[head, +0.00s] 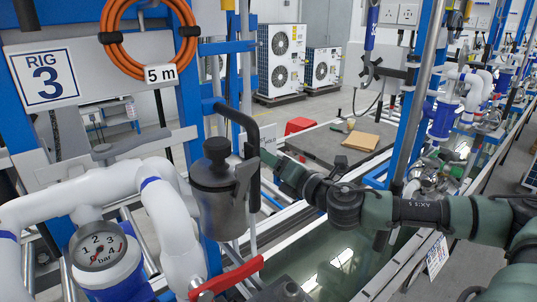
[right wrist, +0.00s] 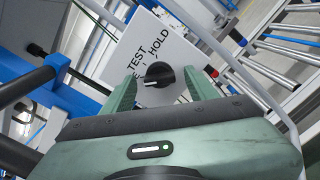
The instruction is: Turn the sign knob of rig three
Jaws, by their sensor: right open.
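The black round knob (right wrist: 159,74) sits on a white sign plate (right wrist: 180,45) lettered TEST and HOLD in the right wrist view. A white mark on the knob points left in that view. My right gripper (right wrist: 160,78) is open, with its two green fingers on either side of the knob; I cannot tell whether they touch it. In the head view my right gripper (head: 282,170) reaches in from the right beside the grey canister, near a small white plate (head: 268,134). The knob is not discernible there. A RIG 3 sign (head: 45,76) hangs at upper left. My left gripper is not in view.
A grey canister (head: 215,190) with a black handle stands close left of my right gripper. White pipes (head: 90,190), a pressure gauge (head: 98,247) and a red lever (head: 228,276) lie lower left. A blue post rises at the right. An orange hose (head: 150,72) hangs above.

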